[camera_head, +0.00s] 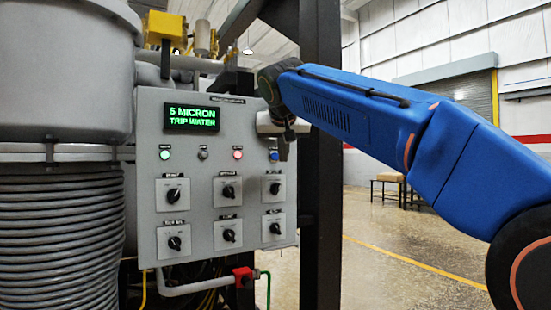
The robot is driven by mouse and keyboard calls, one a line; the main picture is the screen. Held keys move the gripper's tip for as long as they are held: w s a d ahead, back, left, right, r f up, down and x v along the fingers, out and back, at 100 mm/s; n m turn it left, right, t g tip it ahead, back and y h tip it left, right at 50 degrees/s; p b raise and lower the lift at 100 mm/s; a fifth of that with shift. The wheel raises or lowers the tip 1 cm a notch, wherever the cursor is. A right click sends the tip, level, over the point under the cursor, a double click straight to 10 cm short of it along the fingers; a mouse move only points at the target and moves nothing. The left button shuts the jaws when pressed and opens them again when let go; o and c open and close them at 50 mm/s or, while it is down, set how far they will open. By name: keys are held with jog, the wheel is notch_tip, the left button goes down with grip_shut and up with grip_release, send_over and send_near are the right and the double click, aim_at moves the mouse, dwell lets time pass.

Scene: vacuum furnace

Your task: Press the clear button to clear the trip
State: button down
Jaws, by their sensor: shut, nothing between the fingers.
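The grey control panel (150,200) faces me, left of the middle. Its display (192,118) reads "5 MICRON TRIP WATER" in green. Below it is a row with a green light or button (165,155), a dark one (203,155), a red one (238,155) and a blue one (274,156). Their labels are too small to read, so I cannot tell which is marked clear. My gripper (284,152) is shut and empty, pointing down at the panel's upper right, close beside the blue button. I cannot tell whether it touches it.
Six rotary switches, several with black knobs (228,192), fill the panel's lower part. A large grey vessel (65,70) with ribbed hose stands left. A black post (320,200) rises right behind the panel. A red valve (243,277) sits below. Open floor lies right.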

jog(key=shift+w+a, duration=0.4)
jog(key=shift+w, duration=0.2)
jog(key=shift+w+a, duration=0.1)
jog(key=shift+w, duration=0.05)
dwell(1.7)
jog(key=shift+w+a, duration=0.15)
jog(key=shift+w, duration=0.05)
jog(key=shift+w+a, duration=0.2)
jog(key=shift+w, duration=0.1)
dwell(0.8)
jog(key=shift+s+d, duration=0.1)
jog(key=shift+s, duration=0.05)
jog(key=shift+s+d, duration=0.35)
jog(key=shift+s, duration=0.2)
dwell(0.4)
jog(key=s+d, duration=0.1)
jog(key=s, duration=0.1)
jog(key=s+d, duration=0.1)
jog(key=s, duration=0.1)
jog(key=shift+d, duration=0.4)
